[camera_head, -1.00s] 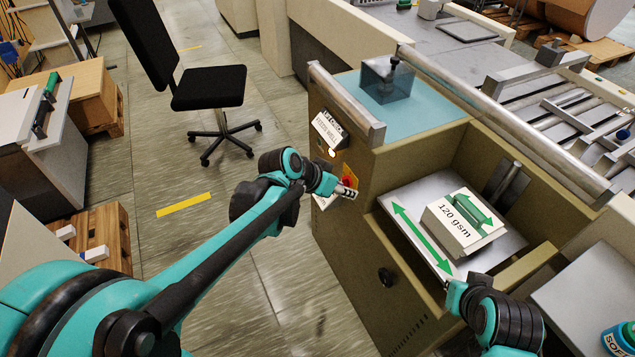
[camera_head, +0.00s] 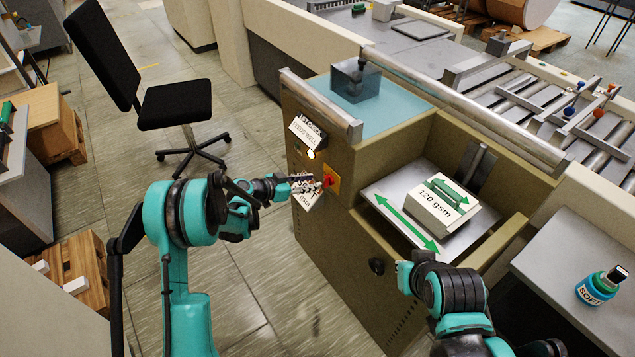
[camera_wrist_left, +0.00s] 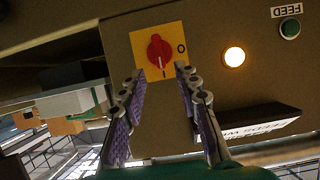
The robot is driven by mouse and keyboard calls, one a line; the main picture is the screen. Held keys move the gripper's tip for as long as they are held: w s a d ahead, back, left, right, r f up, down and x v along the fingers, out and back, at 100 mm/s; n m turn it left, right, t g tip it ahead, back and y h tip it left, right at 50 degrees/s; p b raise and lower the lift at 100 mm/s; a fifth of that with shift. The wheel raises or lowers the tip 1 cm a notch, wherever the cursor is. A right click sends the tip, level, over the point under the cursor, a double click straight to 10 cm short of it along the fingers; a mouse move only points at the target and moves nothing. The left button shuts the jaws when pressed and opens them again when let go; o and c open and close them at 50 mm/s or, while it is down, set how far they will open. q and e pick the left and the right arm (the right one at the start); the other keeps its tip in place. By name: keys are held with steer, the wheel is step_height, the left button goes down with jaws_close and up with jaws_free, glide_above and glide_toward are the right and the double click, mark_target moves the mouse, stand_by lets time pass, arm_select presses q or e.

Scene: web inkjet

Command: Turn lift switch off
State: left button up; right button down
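The lift switch is a red rotary knob (camera_wrist_left: 157,50) on a yellow plate (camera_wrist_left: 141,46) marked O and I. In the left wrist view, its white mark points toward I. The knob also shows in the head view (camera_head: 330,182), on the front panel of the tan machine. My left gripper (camera_head: 311,184) is just left of the switch, facing the panel. In the wrist view its two purple-padded fingers (camera_wrist_left: 159,88) are apart, with the knob beyond the gap and nothing between them. My right gripper (camera_head: 411,272) is low by the machine's front corner; its fingers are unclear.
A lit lamp (camera_wrist_left: 234,57) and a green FEED button (camera_wrist_left: 290,29) sit beside the switch. White label plates (camera_head: 304,134) stick out nearby. A 120 gsm stack (camera_head: 442,206) lies in the machine's bay. A chair (camera_head: 176,104) stands left on open floor.

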mark_target(324, 180)
arm_select(q)
steer(key=b+x, duration=0.1)
steer(key=x, duration=0.4)
steer(key=shift+c, duration=0.3)
jaws_close()
